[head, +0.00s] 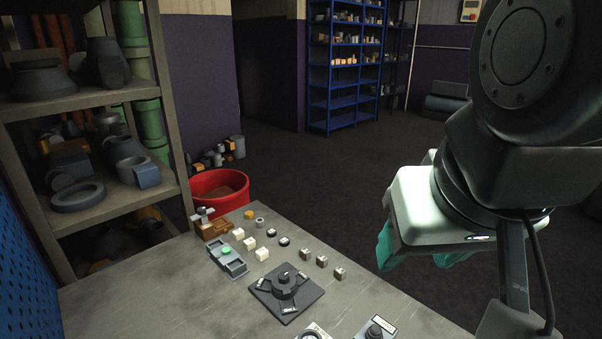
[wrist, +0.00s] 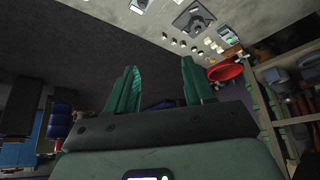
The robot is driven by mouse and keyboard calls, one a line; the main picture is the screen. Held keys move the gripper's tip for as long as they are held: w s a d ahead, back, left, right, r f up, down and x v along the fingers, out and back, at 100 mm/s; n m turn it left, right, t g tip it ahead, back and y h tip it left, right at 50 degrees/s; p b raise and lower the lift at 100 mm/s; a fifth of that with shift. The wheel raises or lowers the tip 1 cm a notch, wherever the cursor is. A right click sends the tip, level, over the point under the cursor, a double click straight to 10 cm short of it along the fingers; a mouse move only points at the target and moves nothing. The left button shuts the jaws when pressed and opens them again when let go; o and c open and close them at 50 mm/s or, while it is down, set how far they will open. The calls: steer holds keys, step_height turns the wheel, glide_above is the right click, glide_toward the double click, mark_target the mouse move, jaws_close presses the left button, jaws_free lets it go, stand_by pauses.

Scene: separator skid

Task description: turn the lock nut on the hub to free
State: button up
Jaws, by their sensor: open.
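The hub (head: 285,284) is a dark round fitting with a knob-like top and short arms, on a flat square black plate on the table. Small pale labels sit on the plate, too small to read. Which part is the lock nut, and how it is turned, I cannot tell. The hub also shows small near the top of the wrist view (wrist: 195,19). My gripper (wrist: 160,66) has two teal fingers spread apart with nothing between them. In the head view it is to the right of the hub and raised, apart from it.
Small blocks and cylinders and a grey tray with a green button (head: 227,258) stand behind the hub on the grey table (head: 150,300). A red bin (head: 220,187) and shelving (head: 95,110) stand beyond.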

steer(key=shift+o, duration=0.3)
steer(key=w+a+m+g, duration=0.1)
steer(key=w+a, duration=0.2)
steer(key=w, duration=0.9)
steer(key=shift+m+g, duration=0.3)
steer(key=shift+m, duration=0.1)
steer(key=m+g, duration=0.4)
steer(key=m, duration=0.1)
glide_above(283, 276)
step_height(283, 276, down, 28)
steer(key=r, duration=0.1)
step_height(283, 276, down, 12)
steer(key=shift+r, duration=0.1)
steer(key=shift+n, duration=0.3)
steer(key=c, duration=1)
